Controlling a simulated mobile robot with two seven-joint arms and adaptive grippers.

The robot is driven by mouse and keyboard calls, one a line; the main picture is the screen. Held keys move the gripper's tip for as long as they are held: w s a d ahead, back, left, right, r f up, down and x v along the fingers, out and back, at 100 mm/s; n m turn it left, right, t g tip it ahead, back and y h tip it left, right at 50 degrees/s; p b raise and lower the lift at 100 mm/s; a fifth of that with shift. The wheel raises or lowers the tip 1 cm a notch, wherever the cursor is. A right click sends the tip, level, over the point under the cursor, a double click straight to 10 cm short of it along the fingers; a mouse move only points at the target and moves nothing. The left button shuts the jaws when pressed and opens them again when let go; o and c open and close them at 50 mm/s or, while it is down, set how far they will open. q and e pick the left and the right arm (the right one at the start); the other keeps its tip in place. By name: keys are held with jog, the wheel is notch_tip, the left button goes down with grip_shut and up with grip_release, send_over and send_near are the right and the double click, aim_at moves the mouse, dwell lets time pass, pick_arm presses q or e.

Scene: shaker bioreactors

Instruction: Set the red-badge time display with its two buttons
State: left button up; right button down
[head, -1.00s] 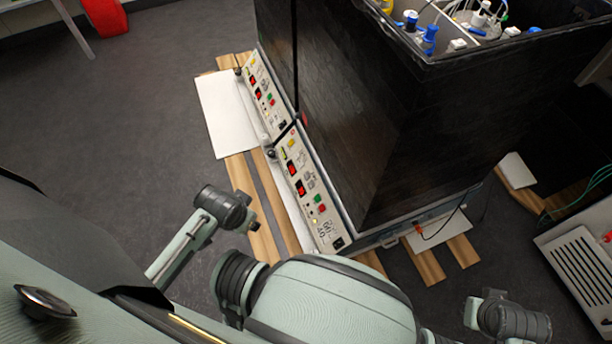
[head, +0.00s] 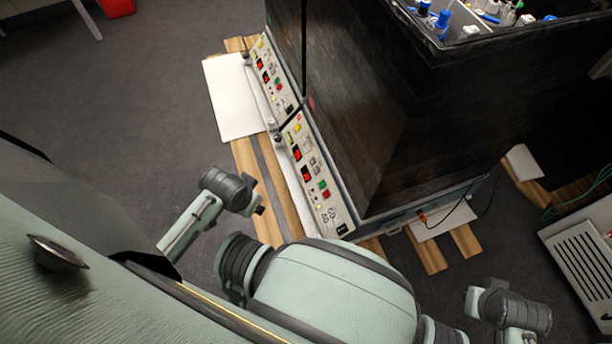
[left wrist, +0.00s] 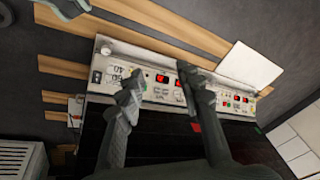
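The nearer control panel (head: 318,180) is a long pale strip along the base of a black cabinet, with two red-lit displays (head: 301,164), a green button, a red button and small knobs. A similar panel (head: 270,75) adjoins it farther back. Both panels also show in the left wrist view (left wrist: 150,90). I cannot make out a red badge on either; a small red mark (head: 311,103) sits on the cabinet near where they meet. My left gripper (left wrist: 160,72) is open and empty, its fingers overlapping the panel in the picture; contact cannot be told.
The black cabinet (head: 345,110) with bottles in its open top stands behind the panels. Wooden slats (head: 247,170) and a white sheet (head: 234,95) lie in front on the floor. A white vented box (head: 585,260) is at right. Open dark floor (head: 130,110) is at left.

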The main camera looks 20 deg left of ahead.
pick_arm(q)
grip_shut()
dwell(1.2)
